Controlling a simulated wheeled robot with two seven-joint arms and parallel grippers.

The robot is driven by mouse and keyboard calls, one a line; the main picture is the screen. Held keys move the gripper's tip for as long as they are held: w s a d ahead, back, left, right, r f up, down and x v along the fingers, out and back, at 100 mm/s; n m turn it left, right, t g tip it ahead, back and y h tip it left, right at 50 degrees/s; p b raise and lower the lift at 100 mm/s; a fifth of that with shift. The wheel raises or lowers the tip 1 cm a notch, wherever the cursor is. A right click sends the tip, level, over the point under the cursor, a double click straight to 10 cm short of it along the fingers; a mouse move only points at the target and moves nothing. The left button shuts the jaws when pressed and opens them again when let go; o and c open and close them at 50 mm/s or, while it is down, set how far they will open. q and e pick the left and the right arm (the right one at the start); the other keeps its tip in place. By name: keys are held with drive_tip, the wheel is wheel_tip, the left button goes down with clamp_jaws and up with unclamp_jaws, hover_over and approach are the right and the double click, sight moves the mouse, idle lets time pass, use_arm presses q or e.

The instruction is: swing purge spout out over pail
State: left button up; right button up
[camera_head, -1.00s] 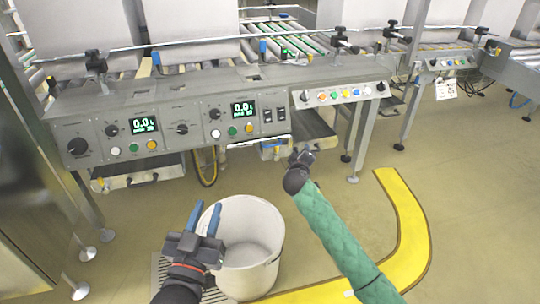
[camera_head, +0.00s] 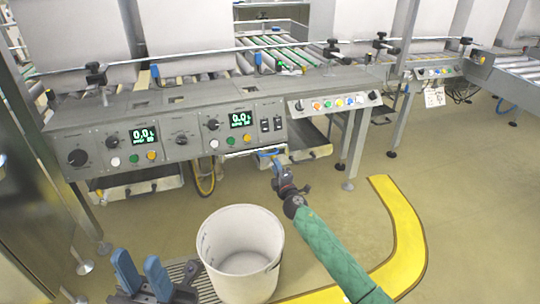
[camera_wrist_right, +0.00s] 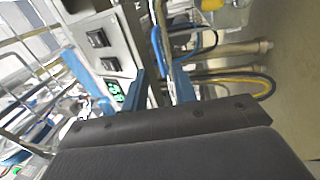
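The white pail (camera_head: 212,262) stands on the floor below the panel, open at the top and empty as far as I see. Under the panel's right part is a small metal fitting with blue parts (camera_head: 268,154), which may be the purge spout; its shape is partly hidden. My right gripper (camera_head: 277,166) is right at it, behind and above the pail. In the right wrist view my blue fingers (camera_wrist_right: 160,85) stand apart, with a pale metal part seen between them; contact is unclear. My left gripper (camera_head: 139,264) is open and empty, left of the pail.
The grey control panel (camera_head: 100,118) with green displays runs above. A yellow hose (camera_head: 206,182) hangs beneath it. A floor grate (camera_head: 204,284) lies by the pail and a yellow floor line (camera_head: 408,235) curves at right. Table legs (camera_head: 357,145) stand right of my right gripper.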

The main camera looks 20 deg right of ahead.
sight(270, 154)
drive_tip(key=shift+w+a+r+b, duration=0.1)
drive_tip(key=shift+w+r+b, duration=0.15)
drive_tip(key=shift+w, duration=1.05)
drive_tip(key=shift+w+r+b, duration=0.2)
drive_tip(key=shift+w+b, duration=0.05)
drive_tip(key=shift+w, duration=1)
drive_tip(key=shift+w+a+r+b, duration=0.1)
drive_tip(key=shift+w+r+b, duration=0.15)
drive_tip(key=shift+w, duration=1.05)
drive_tip(key=shift+c, duration=0.5)
clamp_jaws()
